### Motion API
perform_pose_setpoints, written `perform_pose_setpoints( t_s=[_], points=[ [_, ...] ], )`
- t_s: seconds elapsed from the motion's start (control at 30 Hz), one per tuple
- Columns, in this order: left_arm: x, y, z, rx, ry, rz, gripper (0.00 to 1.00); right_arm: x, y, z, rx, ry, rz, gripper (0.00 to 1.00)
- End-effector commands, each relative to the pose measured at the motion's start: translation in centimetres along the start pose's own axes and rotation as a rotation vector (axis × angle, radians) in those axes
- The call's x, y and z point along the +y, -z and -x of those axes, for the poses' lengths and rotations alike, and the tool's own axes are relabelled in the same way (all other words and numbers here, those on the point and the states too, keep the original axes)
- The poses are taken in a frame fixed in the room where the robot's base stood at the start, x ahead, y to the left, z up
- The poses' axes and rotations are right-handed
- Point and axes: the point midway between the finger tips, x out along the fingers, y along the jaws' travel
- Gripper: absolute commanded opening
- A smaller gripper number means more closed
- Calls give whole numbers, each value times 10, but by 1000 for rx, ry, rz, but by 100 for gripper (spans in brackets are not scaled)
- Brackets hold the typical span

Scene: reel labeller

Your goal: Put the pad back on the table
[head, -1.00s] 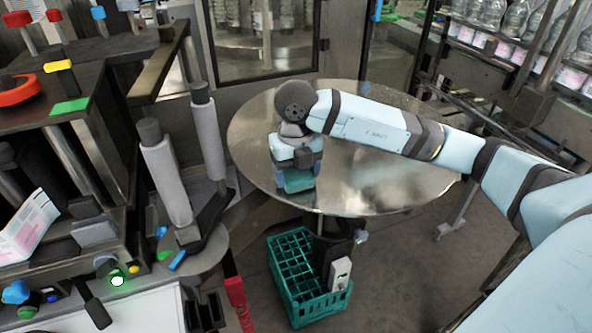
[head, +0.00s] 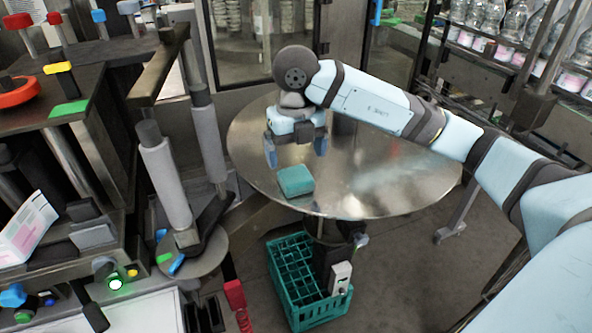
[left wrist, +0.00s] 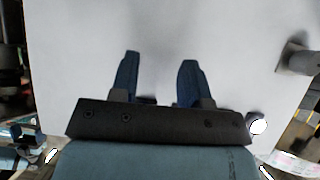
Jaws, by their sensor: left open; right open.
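The pad (head: 296,181) is a small teal block. It lies flat on the round metal table (head: 385,185), near the table's front left edge. My right gripper (head: 297,158) is above and just behind the pad, pointing down. Its fingers are spread open and hold nothing. My left gripper shows only in the left wrist view (left wrist: 157,80), open and empty in front of a plain pale surface.
A green crate (head: 310,285) stands on the floor below the table. The labelling machine with its grey rollers (head: 165,180) is on the left. Shelves of clear bottles (head: 490,20) are at the back right. The table's right side is clear.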

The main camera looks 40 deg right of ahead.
Motion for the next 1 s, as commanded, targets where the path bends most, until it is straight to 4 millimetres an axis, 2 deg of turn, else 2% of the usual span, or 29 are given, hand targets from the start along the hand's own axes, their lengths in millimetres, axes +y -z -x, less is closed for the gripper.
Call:
perform_pose_setpoints(
  t_s=[0.1, 0.3, 0.5, 1.0],
  points=[
    [0, -3, -2, -1, 0, 0, 43, 0, -1, 27, -5, -2, 0, 94],
    [0, -1, 0, -2, 0, 0, 43, 0, 0, 52, -2, 0, 1, 94],
    [0, 0, 0, -2, 0, 0, 43, 0, 0, 58, 1, 0, 0, 94],
    [0, 1, 0, 1, 0, 0, 43, 0, 0, 58, 0, 0, 0, 94]
  ],
)
